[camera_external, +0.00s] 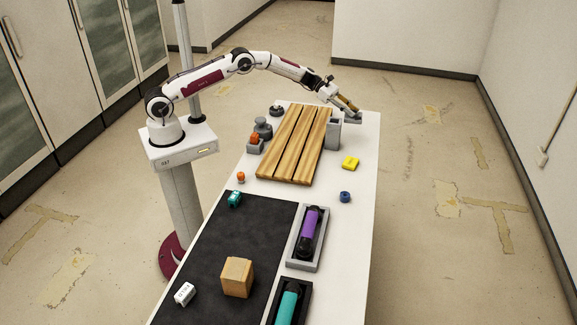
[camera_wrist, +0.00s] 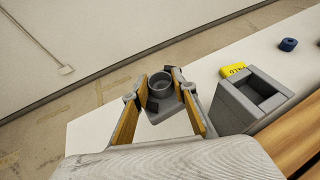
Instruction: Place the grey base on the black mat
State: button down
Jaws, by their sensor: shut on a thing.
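The grey base (camera_wrist: 163,108) is a squarish grey block with a round raised socket. In the wrist view it sits between the two wooden-coloured fingers of my gripper (camera_wrist: 159,84), which is shut on it. In the external view my gripper (camera_external: 352,109) reaches down at the far right corner of the white table, with the grey base (camera_external: 353,118) at its tips. I cannot tell whether the base touches the table. The black mat (camera_external: 215,250) lies at the near left of the table, far from my gripper.
A hollow grey box (camera_external: 333,132) stands beside my gripper, next to wooden slats (camera_external: 295,145). A yellow block (camera_external: 350,162) and a blue ring (camera_external: 345,197) lie on the right.

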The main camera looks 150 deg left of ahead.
jog(key=shift+w+r, duration=0.1)
jog(key=w+d+r+m+t+h, duration=0.1)
jog(key=w+d+r+m+h, duration=0.1)
jog(key=w+d, duration=0.55)
jog(key=w+d+r+m+h, duration=0.15)
jog(key=w+d, duration=0.35)
jog(key=w, duration=0.6)
jog(key=w+d+m+h, duration=0.1)
jog(key=w+d+h, duration=0.1)
jog(key=w+d, duration=0.55)
jog(key=w+d+m+h, duration=0.2)
jog(key=w+d, duration=0.3)
jog(key=d, duration=0.6)
jog(key=w+d+m+g+h, duration=0.1)
jog(key=w+d+m+h, duration=0.1)
jog(key=d, duration=0.9)
jog(key=w+d+m+h, duration=0.2)
jog(key=d, duration=0.9)
jog(key=s+d+f+m+g+h, duration=0.1)
jog(key=s+d+h, duration=0.1)
jog(key=d, duration=0.6)
jog(key=s+d+f+m+g+h, duration=0.1)
jog(key=s+d+f+m, duration=0.1)
jog(key=s+d, duration=0.2)
jog(key=d, duration=0.3)
jog(key=shift+s+d+g+h, duration=0.15)
jog(key=shift+d+g+h, duration=0.15)
jog(key=shift+d+h, duration=0.1)
jog(key=shift+m, duration=0.25)
